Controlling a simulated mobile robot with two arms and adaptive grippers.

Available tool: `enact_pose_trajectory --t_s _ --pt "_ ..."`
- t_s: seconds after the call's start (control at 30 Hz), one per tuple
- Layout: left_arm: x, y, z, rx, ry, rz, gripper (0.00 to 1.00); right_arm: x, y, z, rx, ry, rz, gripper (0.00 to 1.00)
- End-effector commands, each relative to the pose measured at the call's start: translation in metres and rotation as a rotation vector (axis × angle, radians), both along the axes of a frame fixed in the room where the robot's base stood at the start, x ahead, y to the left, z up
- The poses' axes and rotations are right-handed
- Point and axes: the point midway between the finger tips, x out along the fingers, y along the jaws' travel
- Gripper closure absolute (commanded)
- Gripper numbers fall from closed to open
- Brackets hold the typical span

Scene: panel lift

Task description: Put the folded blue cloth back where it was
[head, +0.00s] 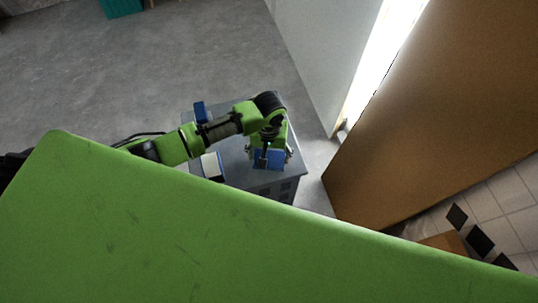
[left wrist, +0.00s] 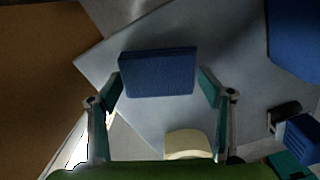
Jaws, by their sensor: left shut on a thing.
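The folded blue cloth (head: 268,160) is a flat-sided blue block over the right part of a grey cabinet top (head: 236,173). In the left wrist view the cloth (left wrist: 157,74) lies across the space between the two fingertips. My left gripper (head: 271,152) points down at the cabinet and is shut on the cloth. The same gripper (left wrist: 161,84) shows in the left wrist view with a finger at each end of the cloth. I cannot tell whether the cloth touches the cabinet top. My right gripper is not in view.
A cream-white item (head: 211,166) and an upright blue item (head: 200,111) stand on the cabinet, left of the gripper. A brown door or panel (head: 420,130) and a pale wall (head: 325,60) are on the right. Grey floor (head: 130,70) is open behind.

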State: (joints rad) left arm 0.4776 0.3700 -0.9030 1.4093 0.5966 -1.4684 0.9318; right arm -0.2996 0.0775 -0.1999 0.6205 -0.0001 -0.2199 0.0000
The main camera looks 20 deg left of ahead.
Motion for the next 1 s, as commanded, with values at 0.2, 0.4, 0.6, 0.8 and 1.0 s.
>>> enact_pose_trajectory --t_s 0.2,0.4,0.6,0.8,1.0 --pt "0.0 0.0 -0.003 -0.002 -0.001 0.0 0.45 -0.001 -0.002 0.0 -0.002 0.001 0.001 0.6" --pt "0.0 0.0 -0.003 -0.001 -0.001 0.0 0.11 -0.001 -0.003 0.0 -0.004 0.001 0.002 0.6" --pt "0.0 0.0 -0.003 -0.001 -0.001 0.0 0.11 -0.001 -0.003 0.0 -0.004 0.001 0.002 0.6" --pt "0.001 0.0 0.011 -0.002 -0.002 0.0 0.11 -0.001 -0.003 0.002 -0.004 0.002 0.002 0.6" --pt "0.001 -0.001 0.052 -0.004 -0.005 0.0 0.11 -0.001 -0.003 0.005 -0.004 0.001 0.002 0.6"
